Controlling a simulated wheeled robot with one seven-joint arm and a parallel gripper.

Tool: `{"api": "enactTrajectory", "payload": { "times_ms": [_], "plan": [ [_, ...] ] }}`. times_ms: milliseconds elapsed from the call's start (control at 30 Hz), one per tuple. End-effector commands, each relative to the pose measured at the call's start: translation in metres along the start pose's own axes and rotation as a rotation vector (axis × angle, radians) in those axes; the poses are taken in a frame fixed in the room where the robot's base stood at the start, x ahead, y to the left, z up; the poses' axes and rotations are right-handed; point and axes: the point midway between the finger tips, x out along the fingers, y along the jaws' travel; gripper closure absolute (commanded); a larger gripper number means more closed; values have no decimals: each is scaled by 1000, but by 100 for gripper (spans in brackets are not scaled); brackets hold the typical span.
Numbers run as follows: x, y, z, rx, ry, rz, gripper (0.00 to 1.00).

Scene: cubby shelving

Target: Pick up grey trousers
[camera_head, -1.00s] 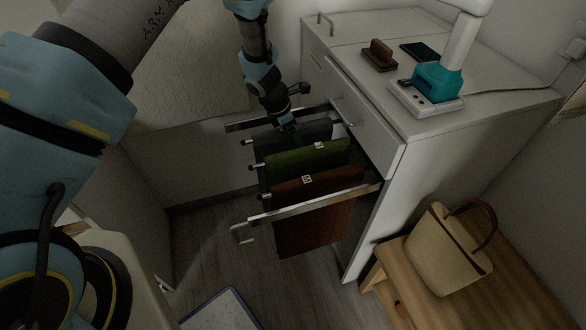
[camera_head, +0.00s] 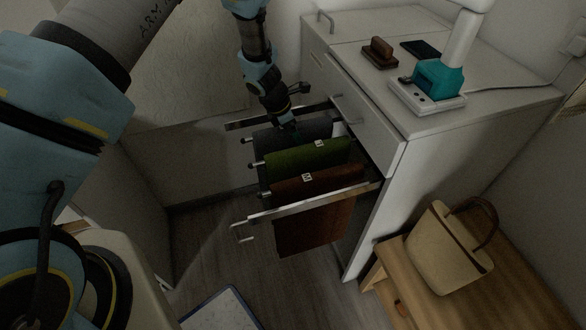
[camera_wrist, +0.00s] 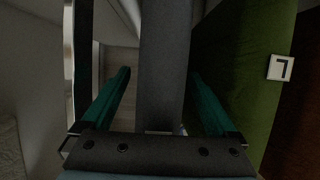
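The grey trousers (camera_head: 312,131) hang over the rearmost bar of a pull-out rack. They show in the wrist view as a dark grey strip (camera_wrist: 165,60) running between my fingers. My gripper (camera_head: 290,127) is at the top of the grey trousers in the head view, where its fingertips are hard to make out. In the wrist view my gripper (camera_wrist: 160,75) is open. One teal finger is on each side of the grey strip, with visible gaps. The lower part of the grey trousers is hidden behind the other trousers.
Green trousers (camera_head: 308,157) hang just in front, close beside my right finger in the wrist view. Brown trousers (camera_head: 318,220) hang at the front of the metal rack (camera_head: 290,207). A white cabinet (camera_head: 430,135) stands right. A bag (camera_head: 445,250) sits on a wooden bench.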

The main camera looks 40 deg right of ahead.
Motion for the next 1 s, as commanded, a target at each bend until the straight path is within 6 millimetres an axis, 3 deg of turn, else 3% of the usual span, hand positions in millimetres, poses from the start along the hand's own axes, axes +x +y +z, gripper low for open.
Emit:
{"api": "enactTrajectory", "payload": {
  "times_ms": [67, 800, 1000],
  "plan": [
    [0, 0, 0, 0, 0, 0, 15],
    [0, 0, 0, 0, 0, 0, 98],
    [0, 0, 0, 0, 0, 0, 100]
  ]
}}
